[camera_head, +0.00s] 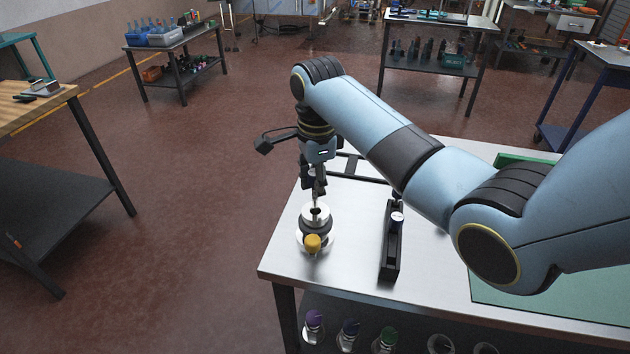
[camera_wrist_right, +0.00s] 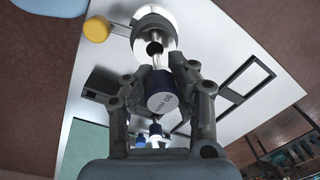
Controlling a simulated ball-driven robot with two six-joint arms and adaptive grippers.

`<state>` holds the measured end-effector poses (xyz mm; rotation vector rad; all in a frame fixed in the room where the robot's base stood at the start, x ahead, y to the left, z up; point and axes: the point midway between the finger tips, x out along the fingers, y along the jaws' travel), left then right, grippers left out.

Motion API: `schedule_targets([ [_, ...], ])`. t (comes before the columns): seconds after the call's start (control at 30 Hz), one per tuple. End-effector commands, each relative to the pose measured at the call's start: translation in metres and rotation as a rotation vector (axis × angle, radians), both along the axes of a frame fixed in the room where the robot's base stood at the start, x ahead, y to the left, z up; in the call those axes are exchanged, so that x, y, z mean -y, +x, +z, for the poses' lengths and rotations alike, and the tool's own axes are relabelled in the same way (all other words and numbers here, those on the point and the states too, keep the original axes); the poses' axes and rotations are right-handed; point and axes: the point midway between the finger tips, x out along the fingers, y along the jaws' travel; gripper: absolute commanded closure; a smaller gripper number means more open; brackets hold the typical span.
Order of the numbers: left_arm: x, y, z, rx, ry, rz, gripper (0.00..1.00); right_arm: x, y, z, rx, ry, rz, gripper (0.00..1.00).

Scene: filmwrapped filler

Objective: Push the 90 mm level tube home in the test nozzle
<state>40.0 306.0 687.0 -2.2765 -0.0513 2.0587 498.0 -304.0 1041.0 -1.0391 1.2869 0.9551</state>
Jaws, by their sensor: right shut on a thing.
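The test nozzle (camera_head: 315,218), a round metal fitting with a dark collar and a yellow knob (camera_head: 312,243), stands near the left edge of the steel table. My right gripper (camera_head: 315,184) points down just above it. In the wrist view my right gripper (camera_wrist_right: 160,72) is shut on the 90 mm level tube, whose dark blue cap (camera_wrist_right: 162,101) carries a "90" marking. The pale tube runs from the cap toward the dark bore of the nozzle (camera_wrist_right: 154,47). I cannot tell how far its tip is in the bore. My left gripper is out of view.
A black rack (camera_head: 390,248) stands right of the nozzle, with a light-topped piece (camera_head: 397,219) in it. A dark frame (camera_head: 352,168) lies behind on the table. A green mat (camera_head: 540,305) covers the right side. Several capped bottles stand on the shelf below.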

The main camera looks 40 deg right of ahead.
Motion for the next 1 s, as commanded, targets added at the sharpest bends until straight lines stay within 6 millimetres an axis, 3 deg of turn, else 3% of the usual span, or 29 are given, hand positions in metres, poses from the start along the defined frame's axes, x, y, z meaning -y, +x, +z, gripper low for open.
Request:
schedule_targets([
  [1.0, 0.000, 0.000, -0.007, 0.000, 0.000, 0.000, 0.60, 0.000, -0.002, -0.021, -0.004, 0.000, 0.000, 1.00],
])
